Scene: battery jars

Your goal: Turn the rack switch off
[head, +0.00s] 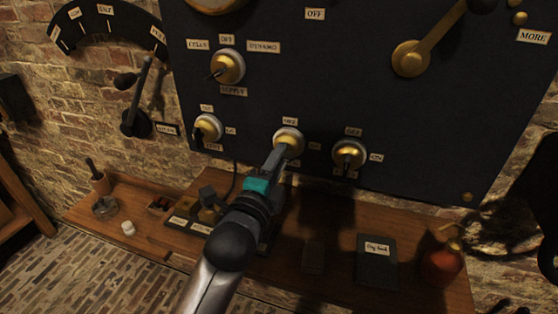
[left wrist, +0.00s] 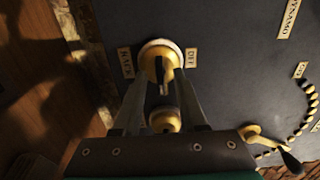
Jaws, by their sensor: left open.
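The rack switch (head: 291,133) is a brass knob on a pale round base, the middle of the lower row on the dark panel. In the left wrist view the rack switch (left wrist: 158,52) sits between a RACK label (left wrist: 125,62) and an OFF label (left wrist: 191,57). Its dark lever (left wrist: 162,80) points down that picture. My left gripper (head: 284,150) is at this switch and hides its lower part in the head view. In the left wrist view my left gripper (left wrist: 160,92) is open, one finger on each side of the lever. Contact cannot be told.
A similar switch (head: 207,128) is to the left and another (head: 349,154) to the right, close to my gripper. A supply switch (head: 228,67) is above. The wooden shelf (head: 330,217) below holds a dark book (head: 377,265) and a red jar (head: 441,266).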

